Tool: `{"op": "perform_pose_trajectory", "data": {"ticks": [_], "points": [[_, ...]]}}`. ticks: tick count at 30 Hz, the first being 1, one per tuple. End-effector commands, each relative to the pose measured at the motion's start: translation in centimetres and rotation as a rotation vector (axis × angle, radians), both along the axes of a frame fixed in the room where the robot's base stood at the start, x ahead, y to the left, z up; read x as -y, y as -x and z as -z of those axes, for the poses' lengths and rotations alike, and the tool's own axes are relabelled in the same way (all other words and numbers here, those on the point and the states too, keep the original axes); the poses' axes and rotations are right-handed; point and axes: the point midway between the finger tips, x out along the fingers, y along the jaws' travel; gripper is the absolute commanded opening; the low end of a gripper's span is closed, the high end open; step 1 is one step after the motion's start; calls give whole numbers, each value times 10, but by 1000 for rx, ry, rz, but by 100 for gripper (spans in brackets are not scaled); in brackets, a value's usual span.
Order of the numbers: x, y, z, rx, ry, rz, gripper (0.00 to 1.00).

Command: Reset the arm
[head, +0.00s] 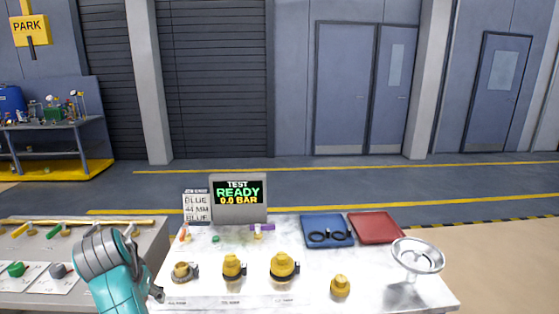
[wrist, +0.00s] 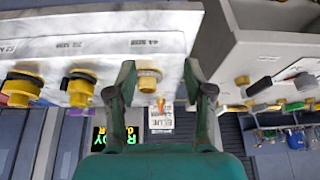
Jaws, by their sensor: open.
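My gripper (wrist: 158,76) is open and empty in the wrist view, its two dark fingers spread apart. In the head view my teal arm reaches in at lower left, with part of my gripper (head: 157,294) low beside the white bench's left edge. A brass fitting (head: 182,272) stands at the bench's left; in the wrist view this fitting (wrist: 148,78) shows between the fingers, apart from them, near a "44 MM" label. Two yellow-capped fittings (head: 233,266) (head: 284,267) stand to its right.
The white bench (head: 310,297) also holds a small yellow piece (head: 340,286), a silver funnel (head: 417,256), a blue tray (head: 327,222) with black rings, and an empty red tray (head: 376,228). A display (head: 239,198) reads "READY 0.0 BAR" beside a "BLUE 44 MM BLUE" card (head: 197,207). Another bench (head: 75,230) adjoins left.

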Motion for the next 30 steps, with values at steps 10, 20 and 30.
{"op": "perform_pose_trajectory", "data": {"ticks": [10,20,30], "points": [[54,-12,93,56,-20,-20,52],[140,0,202,150,-54,-45,52],[237,51,286,257,-87,-61,52]]}}
